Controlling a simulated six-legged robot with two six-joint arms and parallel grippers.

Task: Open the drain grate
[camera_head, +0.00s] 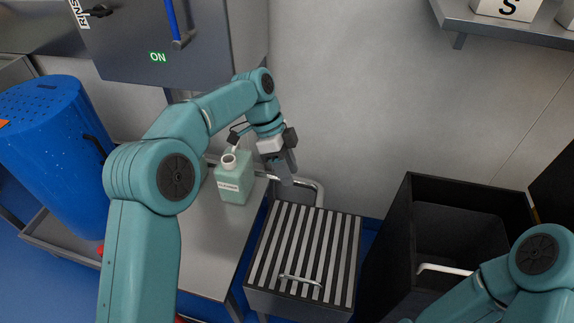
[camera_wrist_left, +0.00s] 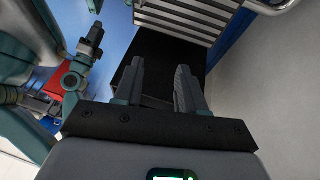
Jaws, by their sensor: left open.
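The drain grate (camera_head: 318,241) is a panel of pale slats with dark gaps. It lies flat over a dark box-shaped basin against the wall, with a curved metal handle (camera_head: 300,281) near its front edge. The slats also show at the top of the left wrist view (camera_wrist_left: 185,20). My left gripper (camera_head: 288,172) is above and behind the grate's back left corner, open and apart from it. In the left wrist view its fingers (camera_wrist_left: 158,72) are spread with nothing between them. My right gripper (camera_wrist_left: 91,38) appears small at the upper left there; its jaws are unclear.
A green jug (camera_head: 234,178) stands on the grey bench left of my left gripper. A bent pipe (camera_head: 321,190) runs behind the grate. A black open bin (camera_head: 425,190) stands to the right, a blue barrel (camera_head: 48,150) far left. A grey cabinet (camera_head: 200,50) hangs above.

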